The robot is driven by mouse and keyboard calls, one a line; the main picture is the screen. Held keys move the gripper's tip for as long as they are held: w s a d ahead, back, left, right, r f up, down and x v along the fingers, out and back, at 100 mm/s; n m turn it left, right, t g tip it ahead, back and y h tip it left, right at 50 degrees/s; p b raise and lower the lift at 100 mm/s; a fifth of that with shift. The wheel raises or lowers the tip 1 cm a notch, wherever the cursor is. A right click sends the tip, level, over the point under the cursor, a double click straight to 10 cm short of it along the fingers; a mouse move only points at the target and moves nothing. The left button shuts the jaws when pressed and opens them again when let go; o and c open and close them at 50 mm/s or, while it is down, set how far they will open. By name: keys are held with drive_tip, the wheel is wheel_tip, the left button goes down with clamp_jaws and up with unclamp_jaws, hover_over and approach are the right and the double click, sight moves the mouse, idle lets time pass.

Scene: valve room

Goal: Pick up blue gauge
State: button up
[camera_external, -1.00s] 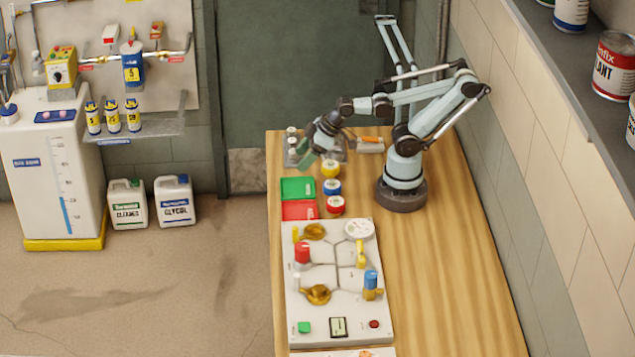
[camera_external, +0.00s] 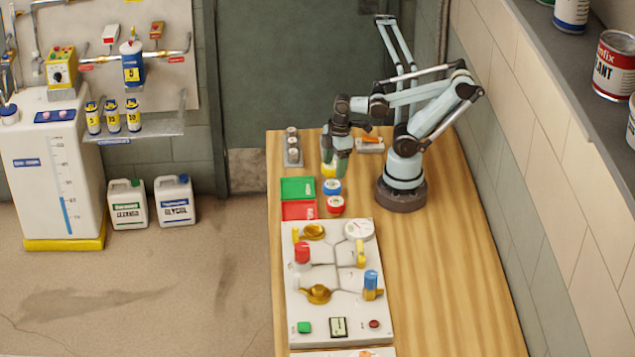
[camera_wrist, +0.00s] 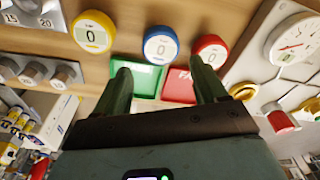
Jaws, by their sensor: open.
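The blue gauge (camera_external: 332,187) is a small round puck with a white face, on the wooden table between the yellow gauge (camera_external: 328,170) and the red gauge (camera_external: 336,205). In the wrist view the blue gauge (camera_wrist: 160,45) shows a 0 and lies ahead of my fingertips, roughly between them sideways. My gripper (camera_external: 340,162) is open and empty, above the table near the yellow gauge, which it partly covers in the external view. Its two green fingers also show apart in the wrist view (camera_wrist: 158,70).
A green tray (camera_external: 297,188) and a red tray (camera_external: 299,210) lie left of the gauges. A white valve panel (camera_external: 330,300) with knobs and a dial is nearer the camera. A rack of grey knobs (camera_external: 292,150) stands at the back left. The table's right side is clear.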

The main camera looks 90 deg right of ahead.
sight(332, 184)
drive_tip(key=shift+w+a+f, duration=0.15)
drive_tip(key=shift+f, duration=1.9)
drive_tip(key=shift+w+a+f, duration=0.1)
drive_tip(key=shift+w+f, duration=0.05)
drive_tip(key=shift+f, duration=1.9)
drive_tip(key=c, duration=1)
drive_tip(key=shift+o, duration=0.2)
drive_tip(key=shift+r, duration=0.15)
